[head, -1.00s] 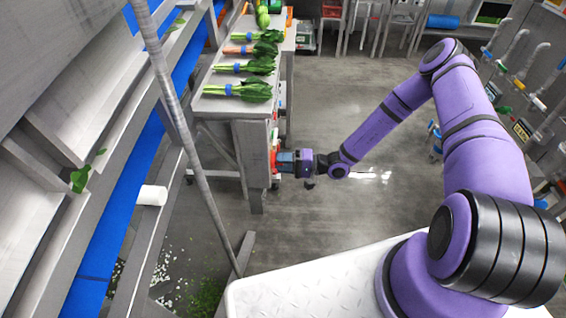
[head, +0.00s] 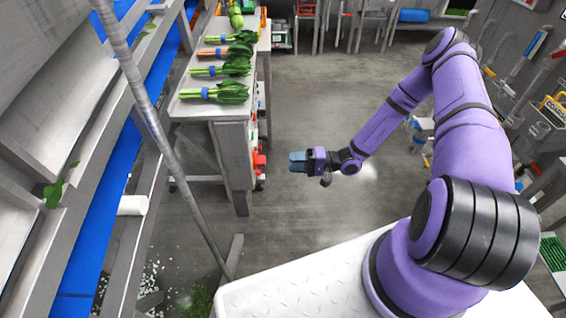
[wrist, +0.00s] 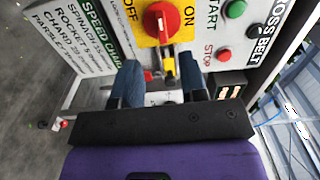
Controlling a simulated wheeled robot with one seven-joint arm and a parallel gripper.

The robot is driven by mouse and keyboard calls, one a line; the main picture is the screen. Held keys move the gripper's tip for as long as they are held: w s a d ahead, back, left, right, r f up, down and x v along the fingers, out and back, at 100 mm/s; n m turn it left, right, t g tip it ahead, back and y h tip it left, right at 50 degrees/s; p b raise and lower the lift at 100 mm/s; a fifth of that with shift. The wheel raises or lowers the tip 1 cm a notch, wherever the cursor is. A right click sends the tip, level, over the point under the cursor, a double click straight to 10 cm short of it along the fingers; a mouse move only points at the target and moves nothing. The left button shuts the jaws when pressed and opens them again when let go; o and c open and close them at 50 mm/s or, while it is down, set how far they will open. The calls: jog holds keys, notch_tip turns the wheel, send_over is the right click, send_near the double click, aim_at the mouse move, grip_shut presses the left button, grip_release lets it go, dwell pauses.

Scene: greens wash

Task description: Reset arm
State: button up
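My gripper (head: 297,161) is at the end of my purple arm, level and pointing left in the head view. Its two blue fingers are apart, with nothing held between them; they also show in the wrist view (wrist: 159,82). It faces the control panel (wrist: 205,45) on the end of the bench, with a clear gap in the head view. A red rotary switch (wrist: 160,22) on a yellow plate is straight ahead of the fingers. Its red housing (head: 259,160) shows at the bench side.
The bench (head: 195,108) holds several bunches of greens (head: 217,92). A slanted grey pole (head: 150,110) and a blue belt (head: 98,225) stand left. Green and red buttons (wrist: 234,9) are on the panel. Open floor (head: 320,110) lies beyond my arm.

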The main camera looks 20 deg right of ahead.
jog(key=shift+s+d, duration=0.15)
jog(key=shift+d, duration=0.25)
